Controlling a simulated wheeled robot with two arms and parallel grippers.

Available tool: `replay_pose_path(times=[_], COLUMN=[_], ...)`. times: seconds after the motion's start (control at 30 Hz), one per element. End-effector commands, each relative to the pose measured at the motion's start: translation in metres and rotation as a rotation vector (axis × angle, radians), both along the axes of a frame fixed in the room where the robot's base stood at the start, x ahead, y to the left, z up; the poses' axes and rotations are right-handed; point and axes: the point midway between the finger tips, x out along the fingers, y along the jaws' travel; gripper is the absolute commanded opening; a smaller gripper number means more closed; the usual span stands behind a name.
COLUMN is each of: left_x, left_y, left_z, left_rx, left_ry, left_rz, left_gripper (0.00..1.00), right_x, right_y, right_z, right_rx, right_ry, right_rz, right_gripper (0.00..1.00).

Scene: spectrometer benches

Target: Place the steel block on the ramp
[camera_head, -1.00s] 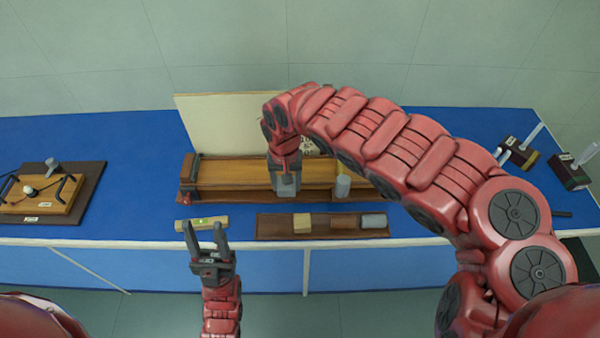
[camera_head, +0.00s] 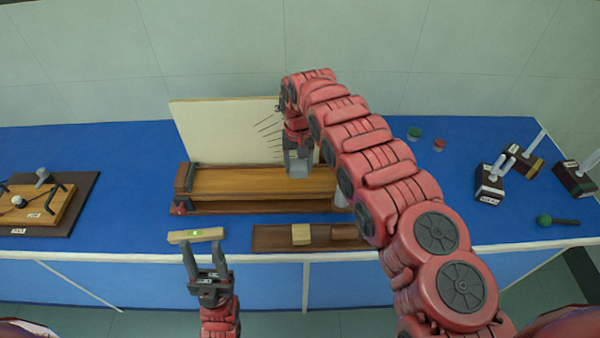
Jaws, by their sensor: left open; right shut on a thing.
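The wooden ramp (camera_head: 235,181) lies along the middle of the blue bench, in front of an upright cream board. My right gripper (camera_head: 299,172) points down over the ramp's right half and is shut on a grey block (camera_head: 300,165), which looks like the steel block. The fingers cover part of it, and I cannot tell whether it touches the ramp.
A brown tray (camera_head: 272,238) with a pale wood block (camera_head: 301,234) and a reddish block (camera_head: 343,231) lies before the ramp; my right arm hides its right end. A grey object (camera_head: 341,198) shows partly behind the arm. Instruments stand at far left and right.

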Motion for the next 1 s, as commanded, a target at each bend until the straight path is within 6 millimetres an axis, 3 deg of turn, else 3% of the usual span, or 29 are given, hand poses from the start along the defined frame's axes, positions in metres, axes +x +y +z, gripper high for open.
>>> replay_pose_path(times=[0.17, 0.3, 0.4, 0.87, 0.9, 1.0], left_x=[0.000, 0.000, 0.000, 0.000, 0.000, 0.000], left_y=[0.000, 0.000, 0.000, 0.000, 0.000, 0.000], left_z=[0.004, 0.011, 0.003, -0.002, 0.000, 0.000], left_rx=[0.000, 0.000, 0.000, 0.000, 0.000, 0.000], left_ry=[0.000, 0.000, 0.000, 0.000, 0.000, 0.000], left_rz=[0.000, 0.000, 0.000, 0.000, 0.000, 0.000], left_gripper=[0.50, 0.50, 0.50, 0.50, 0.50, 0.50], right_x=[0.003, 0.002, 0.002, 0.003, 0.003, 0.003], right_y=[-0.004, -0.005, -0.004, -0.004, -0.004, -0.004], right_z=[-0.003, -0.018, -0.034, -0.041, -0.039, -0.039], right_rx=[-0.005, -0.006, -0.005, -0.005, -0.005, -0.005], right_ry=[0.001, 0.001, 0.001, -0.001, -0.001, -0.001], right_rz=[-0.004, -0.005, -0.005, -0.005, -0.005, -0.005], right_gripper=[0.00, 0.00, 0.00, 0.00, 0.67, 0.85])
